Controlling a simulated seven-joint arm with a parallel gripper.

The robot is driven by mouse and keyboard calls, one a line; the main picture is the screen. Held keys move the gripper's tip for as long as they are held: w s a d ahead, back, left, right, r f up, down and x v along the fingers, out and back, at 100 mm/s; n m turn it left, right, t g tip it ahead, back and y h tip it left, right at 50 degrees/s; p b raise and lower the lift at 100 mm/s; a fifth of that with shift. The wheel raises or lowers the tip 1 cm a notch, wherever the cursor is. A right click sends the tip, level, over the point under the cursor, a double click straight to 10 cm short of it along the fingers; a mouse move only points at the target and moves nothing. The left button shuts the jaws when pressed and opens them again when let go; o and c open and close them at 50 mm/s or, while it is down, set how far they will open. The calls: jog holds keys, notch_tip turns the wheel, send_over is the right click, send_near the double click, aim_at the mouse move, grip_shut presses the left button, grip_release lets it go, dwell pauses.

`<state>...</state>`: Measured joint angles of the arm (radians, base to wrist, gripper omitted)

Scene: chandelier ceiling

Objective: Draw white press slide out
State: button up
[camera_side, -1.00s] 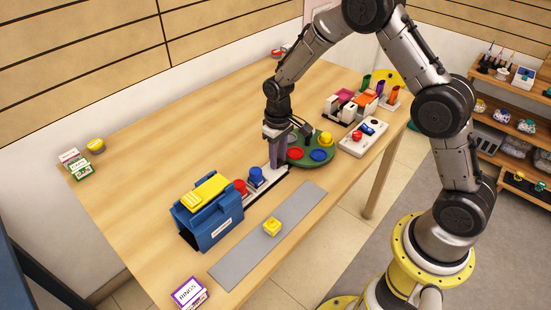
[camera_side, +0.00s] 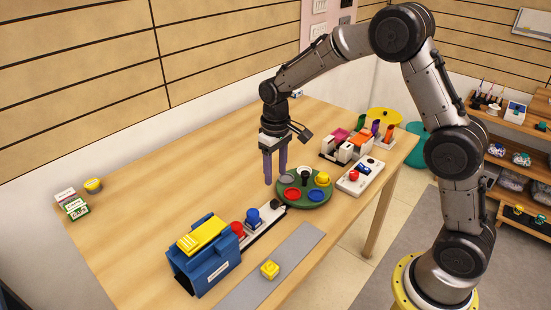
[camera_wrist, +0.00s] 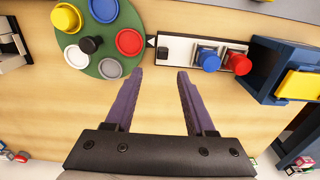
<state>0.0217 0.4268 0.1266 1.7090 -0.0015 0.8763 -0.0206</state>
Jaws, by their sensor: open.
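The white slide (camera_side: 268,214) is a flat strip reaching out of the blue press (camera_side: 205,262). It carries a red cup (camera_side: 237,229), a blue cup (camera_side: 253,216) and a small black knob (camera_side: 276,204) near its outer end. In the wrist view the slide (camera_wrist: 181,52) and black knob (camera_wrist: 163,53) lie beyond my fingertips, with the cups farther right. My gripper (camera_side: 275,178) points down, open and empty, above the table near the slide's outer end. In the wrist view its purple fingers (camera_wrist: 160,72) are apart with nothing between them.
A green round turntable (camera_side: 310,201) with coloured discs sits close to the slide's outer end. A control box (camera_side: 366,175) and a white rack stand at right.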

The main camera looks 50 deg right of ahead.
jog(key=shift+r, duration=2.1)
jog(key=shift+r, duration=0.1)
jog(key=shift+r, duration=2.4)
grip_shut()
